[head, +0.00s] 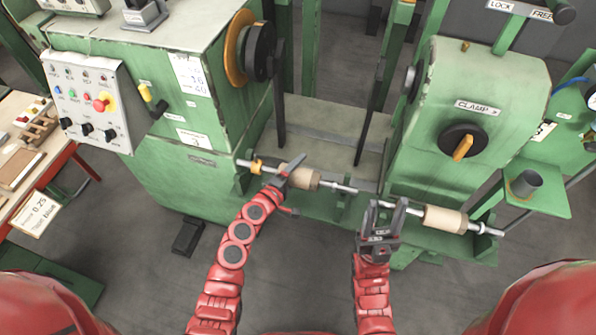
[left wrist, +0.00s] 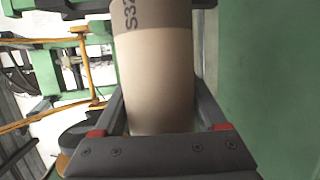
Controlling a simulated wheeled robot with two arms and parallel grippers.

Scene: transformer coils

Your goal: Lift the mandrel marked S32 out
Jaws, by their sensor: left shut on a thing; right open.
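The mandrel marked S32 is a tan cylinder with a darker band; it lies between the jaws in the left wrist view (left wrist: 158,80), its marking near the top edge. In the head view a tan cylinder (head: 305,180) sits on a thin metal bar, partly covered by my left gripper (head: 292,172), which is shut on it. A second tan cylinder (head: 445,219) sits further right along the same line of bar; no marking is readable on it. My right gripper (head: 385,214) is open and empty, left of that second cylinder and in front of the bar.
The green winding machine (head: 205,185) stands behind, with a control panel (head: 88,103) at left and a clamp housing (head: 475,110) at right. Dark upright bars (head: 371,110) rise behind the metal bar (head: 350,190). A wooden-topped table (head: 12,110) is at far left. Grey floor lies in front.

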